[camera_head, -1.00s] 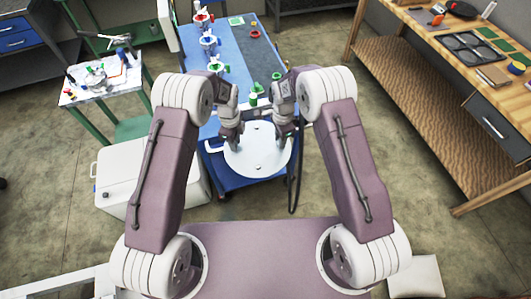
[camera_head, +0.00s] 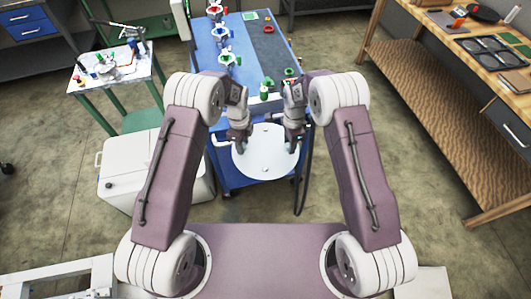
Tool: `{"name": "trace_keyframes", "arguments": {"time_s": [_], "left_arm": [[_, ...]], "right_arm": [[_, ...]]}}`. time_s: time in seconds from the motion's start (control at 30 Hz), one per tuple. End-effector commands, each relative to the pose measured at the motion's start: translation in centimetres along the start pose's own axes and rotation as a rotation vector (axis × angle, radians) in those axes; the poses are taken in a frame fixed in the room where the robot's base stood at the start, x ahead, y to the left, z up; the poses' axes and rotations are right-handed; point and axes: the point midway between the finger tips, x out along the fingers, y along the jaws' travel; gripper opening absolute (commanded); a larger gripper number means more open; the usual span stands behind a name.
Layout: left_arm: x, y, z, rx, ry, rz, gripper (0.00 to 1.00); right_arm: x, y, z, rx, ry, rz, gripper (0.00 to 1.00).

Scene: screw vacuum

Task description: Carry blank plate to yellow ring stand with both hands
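The blank plate (camera_head: 265,158) is a round white disc with small holes. It is held roughly level over the near end of the blue table (camera_head: 262,60). My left gripper (camera_head: 239,140) is at its left rim and my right gripper (camera_head: 293,139) at its right rim. Both appear shut on the plate, though the fingertips are small and partly hidden. Several ring stands with coloured parts stand in a row along the table's left side, including one at the front (camera_head: 229,59). I cannot pick out a yellow ring among them.
Green fittings (camera_head: 265,92) stand just beyond the plate. A white box (camera_head: 150,175) is left of the table, and a small side table (camera_head: 108,72) is farther left. A wooden workbench (camera_head: 440,110) runs along the right. Open floor lies between.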

Motion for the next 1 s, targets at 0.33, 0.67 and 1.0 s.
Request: {"name": "trace_keyframes", "arguments": {"time_s": [0.33, 0.67, 1.0], "left_arm": [[-0.5, -0.2, -0.2, 0.001, 0.002, -0.005, 0.46], [-7.6, -0.2, -0.2, 0.000, 0.001, -0.010, 0.46], [-12.3, 0.0, -0.1, 0.000, 0.001, -0.005, 0.46]], "right_arm": [[-0.3, -0.2, 0.2, 0.000, -0.002, -0.005, 0.46], [-0.3, -0.2, 0.3, 0.000, -0.003, -0.006, 0.46], [-0.3, -0.2, 0.3, 0.000, -0.003, -0.006, 0.46]]}}
